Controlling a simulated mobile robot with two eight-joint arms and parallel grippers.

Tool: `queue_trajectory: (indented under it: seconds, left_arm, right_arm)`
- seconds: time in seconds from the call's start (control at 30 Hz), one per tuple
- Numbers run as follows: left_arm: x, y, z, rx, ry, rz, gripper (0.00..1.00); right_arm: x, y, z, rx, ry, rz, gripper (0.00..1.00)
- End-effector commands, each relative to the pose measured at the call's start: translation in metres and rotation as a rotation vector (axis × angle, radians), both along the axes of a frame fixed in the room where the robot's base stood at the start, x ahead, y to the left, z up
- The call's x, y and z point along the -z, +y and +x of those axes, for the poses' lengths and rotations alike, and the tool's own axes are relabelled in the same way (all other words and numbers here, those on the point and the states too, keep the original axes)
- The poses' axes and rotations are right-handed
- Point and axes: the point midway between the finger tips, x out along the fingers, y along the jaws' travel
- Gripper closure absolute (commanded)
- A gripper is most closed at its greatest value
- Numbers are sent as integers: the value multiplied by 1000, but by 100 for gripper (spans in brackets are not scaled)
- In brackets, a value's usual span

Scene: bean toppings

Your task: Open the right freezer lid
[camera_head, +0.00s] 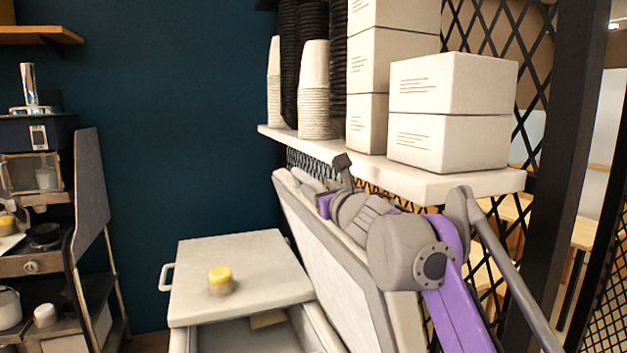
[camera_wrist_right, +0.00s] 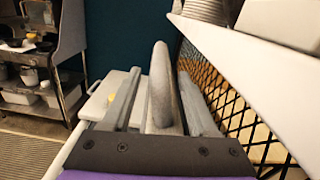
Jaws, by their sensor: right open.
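The right freezer lid (camera_head: 325,255) is raised steeply, its pale inner panel facing left, leaning toward the shelf side. The freezer opening (camera_head: 250,335) below it is uncovered. My right arm reaches along the lid's far side, and my right gripper (camera_head: 335,180) is near its upper edge, partly hidden. In the right wrist view my right gripper (camera_wrist_right: 160,95) is open. A pale rounded part of the lid (camera_wrist_right: 160,85), its handle or edge, shows between the fingers; I cannot tell whether they touch it. My left gripper is not in view.
The left freezer lid (camera_head: 240,265) is down, with a yellow-topped jar (camera_head: 220,280) on it. A white shelf (camera_head: 440,183) with boxes (camera_head: 450,110) and stacked cups (camera_head: 315,90) is close above my right arm. A black lattice (camera_wrist_right: 235,110) stands beside the gripper.

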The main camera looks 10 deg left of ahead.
Motion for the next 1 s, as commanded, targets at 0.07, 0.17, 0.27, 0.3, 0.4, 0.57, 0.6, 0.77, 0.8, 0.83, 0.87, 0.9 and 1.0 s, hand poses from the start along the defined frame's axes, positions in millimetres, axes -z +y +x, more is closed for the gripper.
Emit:
queue_trajectory:
  seconds: [0.07, 0.17, 0.27, 0.3, 0.4, 0.57, 0.6, 0.77, 0.8, 0.83, 0.87, 0.9, 1.0]
  left_arm:
    - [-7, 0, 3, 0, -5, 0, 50]
    - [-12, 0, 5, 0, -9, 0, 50]
    - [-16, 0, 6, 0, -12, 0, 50]
    - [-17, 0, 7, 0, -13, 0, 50]
    - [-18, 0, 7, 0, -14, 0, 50]
    - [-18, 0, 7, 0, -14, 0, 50]
    - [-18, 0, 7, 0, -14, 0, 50]
    - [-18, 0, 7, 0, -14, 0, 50]
    - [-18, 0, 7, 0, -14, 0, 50]
    - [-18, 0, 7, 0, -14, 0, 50]
    - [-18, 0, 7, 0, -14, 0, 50]
    - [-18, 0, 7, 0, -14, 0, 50]
    - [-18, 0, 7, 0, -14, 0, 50]
  right_arm:
    - [-3, 7, 10, 0, -2, 0, 41]
    - [-3, 14, 19, 0, -2, -1, 41]
    - [-2, 18, 26, 0, -1, 0, 41]
    - [-2, 20, 28, 0, -1, 0, 41]
    - [-1, 22, 31, 0, 0, 0, 41]
    - [0, 23, 33, 0, 0, 0, 41]
    - [0, 22, 33, 0, 0, 0, 41]
    - [0, 22, 33, 0, 0, 0, 48]
    - [0, 22, 33, 0, 0, 0, 55]
    - [0, 22, 33, 0, 0, 0, 60]
    - [0, 22, 33, 0, 0, 0, 66]
    - [0, 22, 33, 0, 0, 0, 73]
    - [0, 22, 33, 0, 0, 0, 91]
